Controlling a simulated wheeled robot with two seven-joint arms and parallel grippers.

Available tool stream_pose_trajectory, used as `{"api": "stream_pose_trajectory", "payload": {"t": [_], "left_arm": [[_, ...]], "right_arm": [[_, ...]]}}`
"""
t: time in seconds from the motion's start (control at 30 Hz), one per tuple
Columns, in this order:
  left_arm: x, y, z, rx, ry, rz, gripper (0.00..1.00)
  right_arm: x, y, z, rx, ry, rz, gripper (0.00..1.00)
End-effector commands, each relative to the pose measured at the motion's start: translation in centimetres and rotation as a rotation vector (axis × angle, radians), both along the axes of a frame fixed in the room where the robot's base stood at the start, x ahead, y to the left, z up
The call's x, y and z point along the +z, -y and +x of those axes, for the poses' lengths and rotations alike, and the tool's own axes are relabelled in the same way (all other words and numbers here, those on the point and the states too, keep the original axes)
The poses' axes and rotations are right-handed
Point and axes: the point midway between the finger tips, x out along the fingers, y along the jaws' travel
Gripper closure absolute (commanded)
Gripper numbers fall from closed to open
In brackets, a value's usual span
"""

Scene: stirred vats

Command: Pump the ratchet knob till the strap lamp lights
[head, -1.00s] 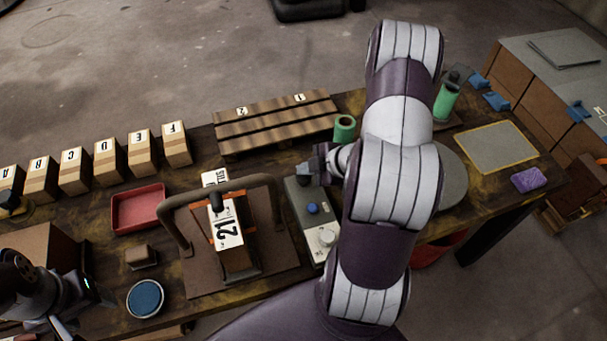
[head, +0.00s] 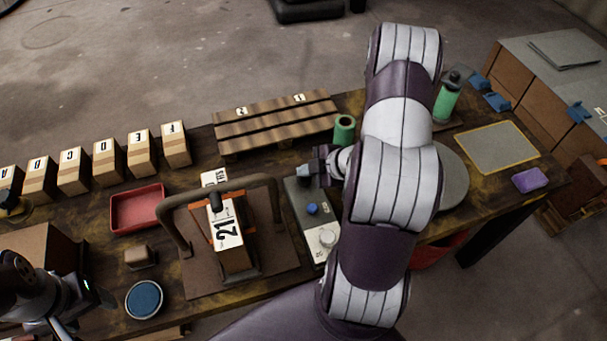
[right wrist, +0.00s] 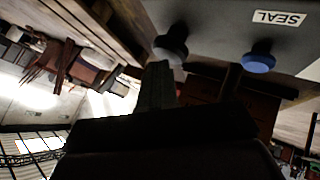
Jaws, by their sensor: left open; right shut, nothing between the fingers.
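The grey control panel (head: 318,225) holds a dark round knob (head: 303,183), a blue button (head: 312,208) and a pale round piece (head: 327,238). I cannot tell whether that piece is the strap lamp, and I see no lit lamp. In the right wrist view the dark knob (right wrist: 170,45) is just beyond my fingertips, and the blue button (right wrist: 259,62) is beside a SEAL label. My right gripper (head: 313,169) is shut and empty close by the knob; contact is unclear. My left gripper (head: 62,326) is open at the lower left, partly cut off.
A box (head: 228,232) labelled 21, with an orange strap, stands under a brown arch (head: 176,232) left of the panel. A red tray (head: 137,208), blue round dish (head: 145,299) and lettered cartons (head: 141,156) are further left. A slatted pallet (head: 275,125) lies behind.

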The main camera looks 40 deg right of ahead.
Motion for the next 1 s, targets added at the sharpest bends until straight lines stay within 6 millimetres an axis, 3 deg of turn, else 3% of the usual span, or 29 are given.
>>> {"api": "stream_pose_trajectory", "payload": {"t": [1.0], "left_arm": [[-1.0,0.0,0.0,0.0,0.0,0.0,0.35]], "right_arm": [[-1.3,0.0,0.0,0.0,-0.001,0.001,1.0]]}}
